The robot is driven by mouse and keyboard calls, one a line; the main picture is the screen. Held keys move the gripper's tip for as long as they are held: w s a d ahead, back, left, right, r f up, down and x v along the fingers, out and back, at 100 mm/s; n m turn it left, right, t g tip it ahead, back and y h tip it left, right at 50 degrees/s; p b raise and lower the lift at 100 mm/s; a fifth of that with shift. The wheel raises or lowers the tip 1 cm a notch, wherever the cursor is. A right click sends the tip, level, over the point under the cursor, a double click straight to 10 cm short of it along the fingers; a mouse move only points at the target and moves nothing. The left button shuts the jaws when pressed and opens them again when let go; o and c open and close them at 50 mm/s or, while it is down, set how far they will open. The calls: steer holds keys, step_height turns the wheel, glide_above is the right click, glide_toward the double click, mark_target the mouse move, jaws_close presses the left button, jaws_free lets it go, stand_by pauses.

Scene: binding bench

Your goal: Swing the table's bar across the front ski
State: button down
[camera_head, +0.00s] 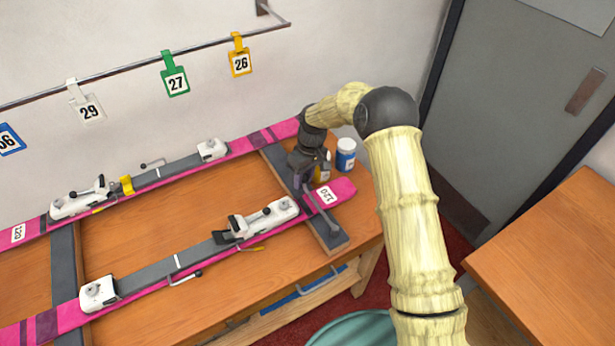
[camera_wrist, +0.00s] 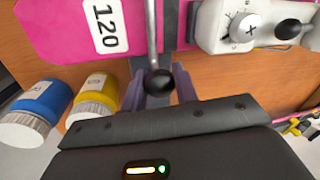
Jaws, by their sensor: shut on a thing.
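The front ski (camera_head: 342,188) is pink with a white 120 label and lies along the near side of the table (camera_head: 205,272). The table's bar (camera_head: 321,211) is a thin grey metal rod. It runs over the front ski beside the label, its near end over the dark crosspiece. In the wrist view the bar (camera_wrist: 152,35) crosses the pink ski (camera_wrist: 60,28) and ends in a black ball knob (camera_wrist: 159,82). My gripper (camera_head: 301,178) is at the bar's far end, just behind the front ski. Its fingers (camera_wrist: 160,92) are shut on the knob.
The rear pink ski (camera_head: 245,146) lies behind, parallel. A blue bottle (camera_head: 345,154) and a yellow bottle (camera_head: 323,168) stand close right of my gripper. A white binding (camera_head: 268,217) sits on the front ski to the left. Numbered tags hang from a wall rail (camera_head: 130,66).

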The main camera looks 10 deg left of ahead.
steer(key=shift+a, duration=0.15)
steer(key=c, duration=1.1)
jaws_free()
steer(key=shift+s, duration=0.1)
steer(key=shift+r, duration=0.1)
steer(key=shift+r, duration=0.25)
steer(key=w+r, duration=0.1)
steer(key=r, duration=0.4)
steer(key=d+r+b, duration=0.1)
steer(key=r, duration=0.5)
steer(key=w+d+r+b, duration=0.1)
steer(key=r, duration=0.4)
steer(key=shift+w+d+r, duration=0.1)
steer(key=shift+w+r, duration=0.1)
steer(key=shift+w, duration=0.15)
